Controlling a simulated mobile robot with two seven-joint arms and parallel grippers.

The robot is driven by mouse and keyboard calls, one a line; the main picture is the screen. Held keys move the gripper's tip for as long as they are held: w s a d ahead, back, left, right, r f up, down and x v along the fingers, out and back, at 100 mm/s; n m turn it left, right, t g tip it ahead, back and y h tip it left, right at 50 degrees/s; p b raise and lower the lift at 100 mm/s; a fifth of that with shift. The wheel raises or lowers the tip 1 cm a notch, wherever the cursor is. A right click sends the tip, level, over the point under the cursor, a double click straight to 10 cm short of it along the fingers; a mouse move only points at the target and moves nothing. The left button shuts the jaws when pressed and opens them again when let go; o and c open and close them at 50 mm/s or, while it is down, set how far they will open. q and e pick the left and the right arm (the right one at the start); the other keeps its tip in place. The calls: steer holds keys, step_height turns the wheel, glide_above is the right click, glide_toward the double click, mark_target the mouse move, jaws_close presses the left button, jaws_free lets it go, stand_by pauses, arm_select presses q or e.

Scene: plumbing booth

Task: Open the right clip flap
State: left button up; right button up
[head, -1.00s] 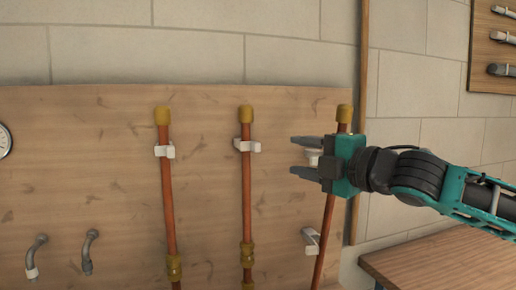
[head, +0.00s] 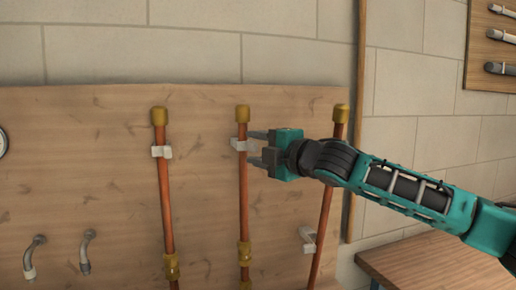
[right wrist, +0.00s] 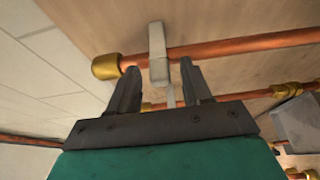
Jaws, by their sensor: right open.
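My right gripper (head: 256,149) is open in front of the middle copper pipe (head: 243,195), with its fingertips at the white clip (head: 239,144) on that pipe. In the right wrist view, the open fingers (right wrist: 160,72) point at a white clip (right wrist: 157,42) across a copper pipe near its brass cap (right wrist: 107,67). The clip's lower end shows between the fingertips; I cannot tell whether they touch it. The right copper pipe (head: 325,210) leans, with a white clip (head: 308,240) beside its lower part. My right arm covers part of this pipe. The left gripper is out of view.
A left copper pipe (head: 166,200) with a white clip (head: 161,152) stands on the wooden board (head: 90,170). Two grey bent fittings sit low on the left (head: 86,250). A wooden bench (head: 420,262) is at the lower right.

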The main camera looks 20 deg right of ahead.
jaws_close()
stand_by(0.3)
steer(key=shift+f, duration=0.1)
